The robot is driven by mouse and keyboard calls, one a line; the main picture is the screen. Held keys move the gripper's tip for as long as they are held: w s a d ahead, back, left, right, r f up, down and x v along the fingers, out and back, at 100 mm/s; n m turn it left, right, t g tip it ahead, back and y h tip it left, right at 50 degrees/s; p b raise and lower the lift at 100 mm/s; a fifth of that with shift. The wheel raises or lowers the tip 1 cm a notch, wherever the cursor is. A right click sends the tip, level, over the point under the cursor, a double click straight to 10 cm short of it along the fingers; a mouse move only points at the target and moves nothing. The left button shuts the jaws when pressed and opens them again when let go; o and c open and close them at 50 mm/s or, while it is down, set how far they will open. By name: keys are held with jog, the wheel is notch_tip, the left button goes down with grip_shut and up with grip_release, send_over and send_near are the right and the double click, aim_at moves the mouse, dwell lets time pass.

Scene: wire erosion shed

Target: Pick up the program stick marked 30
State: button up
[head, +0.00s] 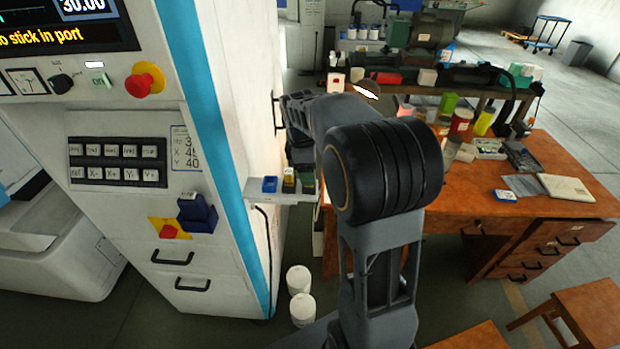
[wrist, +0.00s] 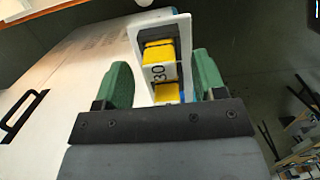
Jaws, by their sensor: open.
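The program stick marked 30 (wrist: 159,73) is yellow with dark figures and shows in the wrist view within a white-rimmed holder (wrist: 183,22). My gripper (wrist: 163,82) is open, with one green finger on each side of the stick; I cannot tell whether either touches it. In the head view, a small pale shelf (head: 262,197) on the machine's side carries a blue stick (head: 270,184), a yellow stick (head: 290,177) and a greenish one (head: 307,182). My arm hides most of my gripper there.
The white machine (head: 225,150) stands left; its screen (head: 60,28) reads "o stick in port", cut off at the edge. A cluttered wooden desk (head: 465,205) stands right. Two white tubs (head: 300,295) are on the floor below the shelf.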

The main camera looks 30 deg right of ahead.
jog(key=shift+s+d+f, duration=0.1)
jog(key=shift+f, duration=0.75)
jog(key=c, duration=1)
